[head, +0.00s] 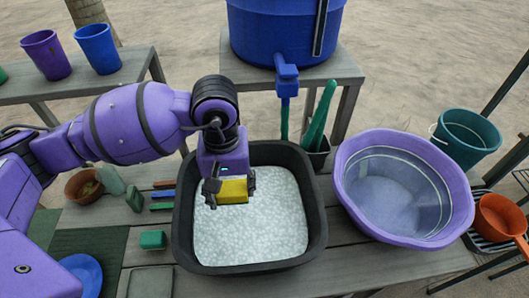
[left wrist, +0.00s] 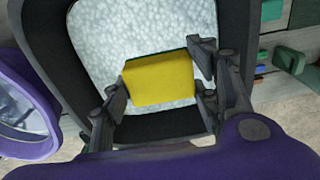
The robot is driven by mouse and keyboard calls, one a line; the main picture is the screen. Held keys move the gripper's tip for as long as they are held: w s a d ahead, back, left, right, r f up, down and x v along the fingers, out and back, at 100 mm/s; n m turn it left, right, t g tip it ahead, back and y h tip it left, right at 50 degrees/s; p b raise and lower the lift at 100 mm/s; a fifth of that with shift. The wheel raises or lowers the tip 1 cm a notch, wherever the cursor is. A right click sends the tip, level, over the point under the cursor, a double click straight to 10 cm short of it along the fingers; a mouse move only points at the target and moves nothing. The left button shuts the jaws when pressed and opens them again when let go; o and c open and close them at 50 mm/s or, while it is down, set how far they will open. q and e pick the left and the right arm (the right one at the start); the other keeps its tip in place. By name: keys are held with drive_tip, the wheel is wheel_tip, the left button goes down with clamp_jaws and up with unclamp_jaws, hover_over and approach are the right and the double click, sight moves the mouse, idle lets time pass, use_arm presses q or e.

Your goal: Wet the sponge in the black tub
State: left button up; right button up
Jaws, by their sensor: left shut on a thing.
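The black tub (head: 316,215) stands on the grey slatted table and is full of white foam or suds. My left gripper (head: 229,190) is over the tub, pointing down, shut on the yellow sponge (head: 233,191). In the left wrist view the sponge (left wrist: 160,80) sits between the two fingers (left wrist: 160,90), with the white foam behind it. A thin dark edge shows along the sponge's far side. I cannot tell whether its underside touches the foam. My right gripper is not in view.
A purple basin (head: 457,212) of water stands right of the tub. A blue barrel (head: 275,35) with a tap stands behind. Left of the tub lie a green block (head: 153,240), several small bars and a blue plate (head: 82,272). An orange pot (head: 500,217) is far right.

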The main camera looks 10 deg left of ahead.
use_arm(q)
drive_tip(key=f+b, duration=0.7)
drive_tip(key=f, duration=1)
drive_tip(key=shift+s, duration=0.2)
drive_tip(key=shift+f, duration=0.4)
drive_tip(key=shift+w, duration=0.1)
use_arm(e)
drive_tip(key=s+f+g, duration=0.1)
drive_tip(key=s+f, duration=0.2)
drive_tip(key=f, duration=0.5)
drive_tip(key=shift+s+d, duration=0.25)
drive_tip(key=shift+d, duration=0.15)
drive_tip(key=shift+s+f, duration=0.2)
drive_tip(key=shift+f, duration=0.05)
